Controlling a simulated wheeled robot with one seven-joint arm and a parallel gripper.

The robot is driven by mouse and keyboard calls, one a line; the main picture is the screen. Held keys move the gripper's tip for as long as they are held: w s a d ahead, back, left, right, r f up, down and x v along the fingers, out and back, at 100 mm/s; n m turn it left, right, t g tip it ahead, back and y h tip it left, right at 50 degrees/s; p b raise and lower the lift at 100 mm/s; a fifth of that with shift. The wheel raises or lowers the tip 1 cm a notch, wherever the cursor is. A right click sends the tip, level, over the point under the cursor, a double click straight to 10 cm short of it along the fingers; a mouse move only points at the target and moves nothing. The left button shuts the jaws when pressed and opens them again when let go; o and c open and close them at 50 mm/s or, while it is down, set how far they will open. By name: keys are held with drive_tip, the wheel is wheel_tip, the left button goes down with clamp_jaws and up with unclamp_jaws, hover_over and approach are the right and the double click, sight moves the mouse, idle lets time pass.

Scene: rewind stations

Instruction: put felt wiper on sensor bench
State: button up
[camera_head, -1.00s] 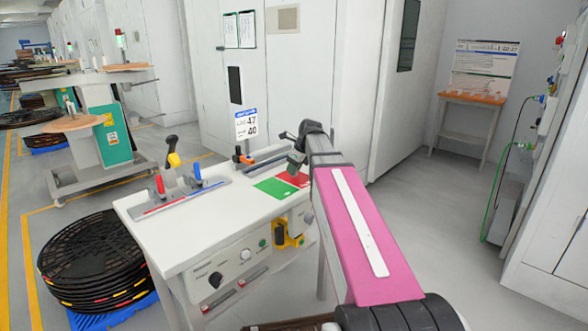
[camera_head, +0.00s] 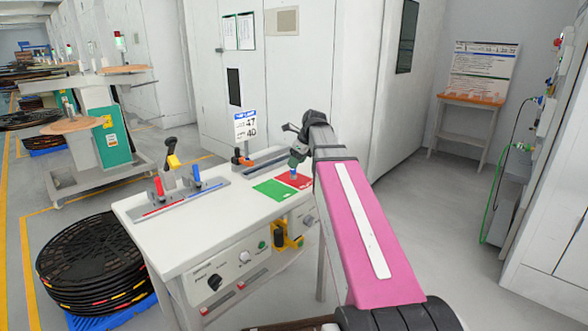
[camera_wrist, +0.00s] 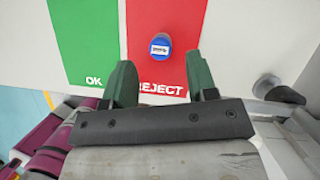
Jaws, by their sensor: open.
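A small blue round piece with a white label (camera_wrist: 161,46) sits on the red REJECT field (camera_wrist: 185,15) of a white bench (camera_head: 215,228). It may be the felt wiper; its material cannot be made out. In the head view the blue piece (camera_head: 294,173) shows just below my gripper (camera_head: 297,161). In the wrist view my gripper (camera_wrist: 161,80) is open, its two green fingers apart with nothing between the tips. The blue piece lies just beyond the tips, roughly centred between them.
The green OK field (camera_wrist: 82,35) lies beside the red one. A fixture with red and blue handles (camera_head: 178,197) and a number sign (camera_head: 246,125) stand on the bench. Black reels (camera_head: 95,262) are stacked at left. Floor at right is clear.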

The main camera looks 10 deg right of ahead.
drive_tip(key=v, duration=0.7)
drive_tip(key=shift+r, duration=0.2)
